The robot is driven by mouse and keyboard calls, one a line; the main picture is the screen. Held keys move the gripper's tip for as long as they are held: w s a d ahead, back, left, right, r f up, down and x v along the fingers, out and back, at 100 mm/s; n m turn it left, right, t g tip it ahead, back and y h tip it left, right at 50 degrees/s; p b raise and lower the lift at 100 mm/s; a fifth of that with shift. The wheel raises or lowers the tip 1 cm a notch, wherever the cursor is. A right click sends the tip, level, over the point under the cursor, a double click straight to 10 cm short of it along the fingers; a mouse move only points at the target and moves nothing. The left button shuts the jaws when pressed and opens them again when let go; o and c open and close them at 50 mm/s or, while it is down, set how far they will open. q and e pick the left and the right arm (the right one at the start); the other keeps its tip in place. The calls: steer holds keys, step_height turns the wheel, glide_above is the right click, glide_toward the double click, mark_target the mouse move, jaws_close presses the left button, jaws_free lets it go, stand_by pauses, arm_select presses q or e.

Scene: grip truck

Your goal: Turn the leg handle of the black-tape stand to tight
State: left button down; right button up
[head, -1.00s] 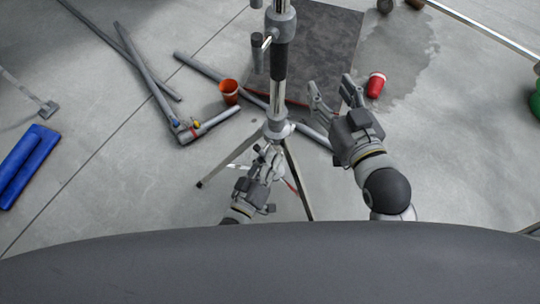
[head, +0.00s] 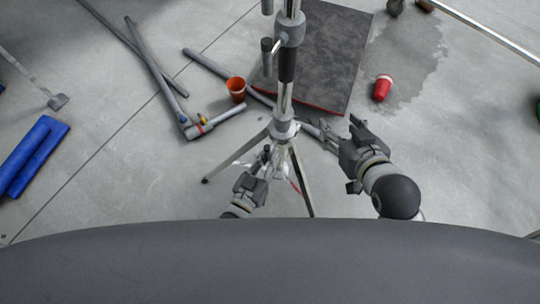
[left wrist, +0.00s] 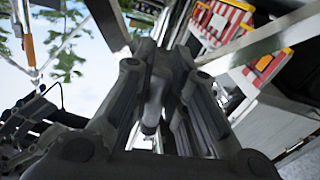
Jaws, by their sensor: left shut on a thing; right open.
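The black-tape stand (head: 287,66) stands upright in front of me, with black tape round its metal column and splayed legs below. My left gripper (head: 267,160) is low beside the leg hub, on the near left side. In the left wrist view, its fingers (left wrist: 158,105) are shut on a small grey part, the leg handle (left wrist: 151,122), between them. The handle's turn position is hard to tell, as the fingers hide much of it. My right gripper (head: 338,127) is open and empty, right of the stand's hub and apart from the column.
Grey pipes (head: 150,68) and an orange cup (head: 236,89) lie left of the stand. A dark mat (head: 335,45) is behind it, and a red cup (head: 382,88) lies to the right.

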stand_by(0.3)
arm_select(q)
steer(key=c, duration=1.4)
jaws_free()
steer(key=shift+s, duration=0.1)
steer(key=v, duration=1.2)
steer(key=shift+a+f, duration=0.1)
